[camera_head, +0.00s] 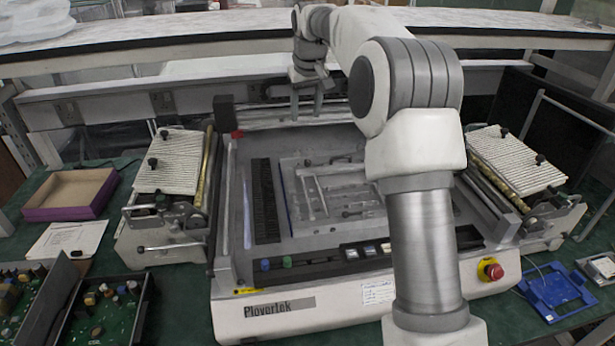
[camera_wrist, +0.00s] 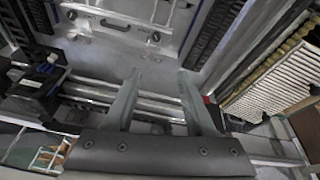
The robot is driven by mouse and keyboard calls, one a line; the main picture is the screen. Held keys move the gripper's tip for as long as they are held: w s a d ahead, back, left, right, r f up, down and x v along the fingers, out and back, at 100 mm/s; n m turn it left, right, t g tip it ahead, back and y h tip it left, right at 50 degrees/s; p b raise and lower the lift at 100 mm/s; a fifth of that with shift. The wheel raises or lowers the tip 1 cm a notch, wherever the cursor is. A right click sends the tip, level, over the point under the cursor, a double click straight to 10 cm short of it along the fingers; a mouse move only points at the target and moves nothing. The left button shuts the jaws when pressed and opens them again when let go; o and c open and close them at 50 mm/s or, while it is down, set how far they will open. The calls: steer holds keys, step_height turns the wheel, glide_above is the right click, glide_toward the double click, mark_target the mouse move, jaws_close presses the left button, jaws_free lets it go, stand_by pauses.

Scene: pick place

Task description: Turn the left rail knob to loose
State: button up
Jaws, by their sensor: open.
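My gripper (camera_head: 306,108) hangs open and empty over the rear rails (camera_head: 270,116) of the Plovertek machine. In the wrist view its two fingers (camera_wrist: 158,78) are apart over the metal rails (camera_wrist: 155,101), with nothing between them. A small red part (camera_head: 237,134) sits at the left end of the rear rail, below a black block (camera_head: 224,112). A red part also shows beside the right finger in the wrist view (camera_wrist: 207,100). I cannot tell for certain which part is the left rail knob, nor its setting.
Ribbed feeders with black knobs stand left (camera_head: 178,160) and right (camera_head: 515,160) of the machine. A purple-sided box (camera_head: 60,213) and circuit boards lie at left. A red stop button (camera_head: 490,269) is at front right. A shelf (camera_head: 150,40) spans the back.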

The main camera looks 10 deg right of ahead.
mark_target(308, 161)
steer(key=w+f+m+b, duration=0.1)
steer(key=f, duration=0.4)
steer(key=w+f+m+b, duration=0.1)
steer(key=f, duration=0.5)
steer(key=w+d+f+m+t+b, duration=0.1)
steer(key=w+f, duration=0.1)
steer(key=f, duration=0.3)
steer(key=shift+f+h+b, duration=0.3)
jaws_close()
